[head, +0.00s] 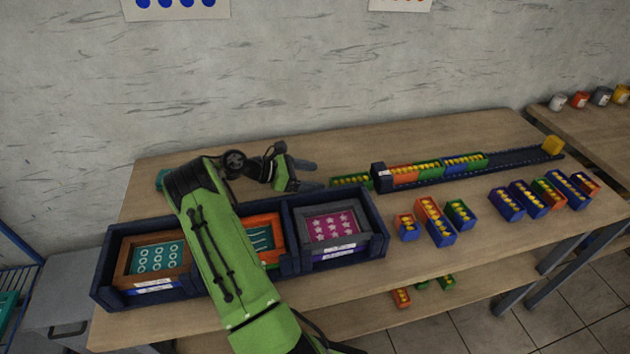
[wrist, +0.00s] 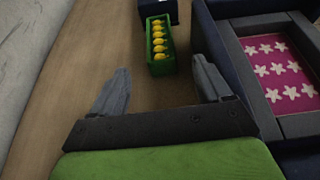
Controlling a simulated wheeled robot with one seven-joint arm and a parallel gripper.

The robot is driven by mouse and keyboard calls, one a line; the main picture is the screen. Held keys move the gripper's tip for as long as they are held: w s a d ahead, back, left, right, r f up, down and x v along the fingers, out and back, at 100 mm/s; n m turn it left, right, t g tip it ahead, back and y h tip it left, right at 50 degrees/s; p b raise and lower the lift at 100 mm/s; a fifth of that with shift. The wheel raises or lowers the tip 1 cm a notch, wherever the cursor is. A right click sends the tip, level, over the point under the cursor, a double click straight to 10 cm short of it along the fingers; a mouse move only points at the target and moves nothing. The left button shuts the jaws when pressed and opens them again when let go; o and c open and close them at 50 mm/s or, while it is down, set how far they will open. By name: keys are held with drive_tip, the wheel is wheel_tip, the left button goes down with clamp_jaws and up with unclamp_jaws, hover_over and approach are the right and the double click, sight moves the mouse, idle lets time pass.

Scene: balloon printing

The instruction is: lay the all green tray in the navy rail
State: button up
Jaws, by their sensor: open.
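The all green tray (head: 350,181) holds a row of yellow pieces and lies on the table, just left of the near end of the navy rail (head: 515,162). My gripper (head: 308,176) is left of the green tray, open and empty, with its fingers toward it. In the wrist view the green tray (wrist: 161,68) lies ahead of the gap between my fingertips (wrist: 160,80), apart from both. The rail's end block (wrist: 157,10) shows just beyond it. The rail holds several trays in orange, green and blue at its left part; its right part is empty.
A navy rack (head: 376,205) with framed screens stands at the front left; its pink star frame (wrist: 290,75) is close to my right finger. Small filled trays (head: 437,219) and more trays (head: 527,199) lie front right. A yellow block (head: 553,146) sits at the rail's far end.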

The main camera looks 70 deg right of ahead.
drive_tip(key=w+a+r+m+t+y, duration=0.1)
drive_tip(key=w+a+r+m+t, duration=0.1)
drive_tip(key=w+a+r+t, duration=0.65)
drive_tip(key=w+a+r+m+t, duration=0.25)
drive_tip(key=w+a+r, duration=0.3)
drive_tip(key=a, duration=0.55)
drive_tip(key=s+a+r+t+y, duration=0.1)
drive_tip(key=a+t, duration=0.1)
drive_tip(key=a, duration=0.6)
drive_tip(key=s+a+r+t+y, duration=0.1)
drive_tip(key=a+r+t+y, duration=0.1)
drive_tip(key=a, duration=0.6)
drive_tip(key=s+a+f+m+t+y, duration=0.1)
drive_tip(key=s+a+t+y, duration=0.1)
drive_tip(key=s+a, duration=0.6)
drive_tip(key=a+y, duration=0.1)
drive_tip(key=a, duration=0.3)
drive_tip(key=shift+s+f+m, duration=0.15)
drive_tip(key=shift+f+m, duration=0.2)
